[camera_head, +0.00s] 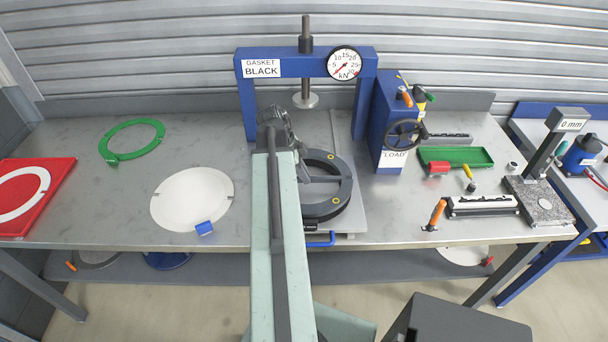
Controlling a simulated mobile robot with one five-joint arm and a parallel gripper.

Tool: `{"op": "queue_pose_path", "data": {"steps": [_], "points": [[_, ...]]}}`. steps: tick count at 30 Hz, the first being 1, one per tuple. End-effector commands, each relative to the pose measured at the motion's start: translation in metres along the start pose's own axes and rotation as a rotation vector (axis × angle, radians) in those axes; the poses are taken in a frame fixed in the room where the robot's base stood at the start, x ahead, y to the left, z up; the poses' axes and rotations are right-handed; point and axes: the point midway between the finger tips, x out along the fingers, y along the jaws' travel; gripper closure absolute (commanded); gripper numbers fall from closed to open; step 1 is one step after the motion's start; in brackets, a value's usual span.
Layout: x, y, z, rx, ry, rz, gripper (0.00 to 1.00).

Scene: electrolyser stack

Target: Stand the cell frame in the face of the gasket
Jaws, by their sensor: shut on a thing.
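A dark ring with yellow dots (345,190), which I take to be the cell frame, is over the press's grey base plate, right of my arm. Its left part is hidden by my arm. My gripper (308,178) is mostly hidden behind my arm; a grey part of it shows at the ring's opening. It is shut, apparently on this ring, though the grip itself is hidden. A thick black band shows under the ring's front edge; I cannot tell whether this is a separate black gasket, or whether the two touch.
The blue press (305,55) with its ram and dial stands over the plate, its load box (392,125) to the right. A white disc (165,200), blue block (204,228), green ring (150,130) and red tray (60,190) lie left. Tools crowd the right.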

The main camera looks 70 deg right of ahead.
Motion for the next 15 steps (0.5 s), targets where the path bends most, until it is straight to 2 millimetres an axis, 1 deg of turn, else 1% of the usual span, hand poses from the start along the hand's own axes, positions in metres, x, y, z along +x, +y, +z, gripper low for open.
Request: {"op": "queue_pose_path", "data": {"steps": [15], "points": [[0.013,0.0,0.006,-0.002,0.0,-0.001,1.0]]}}
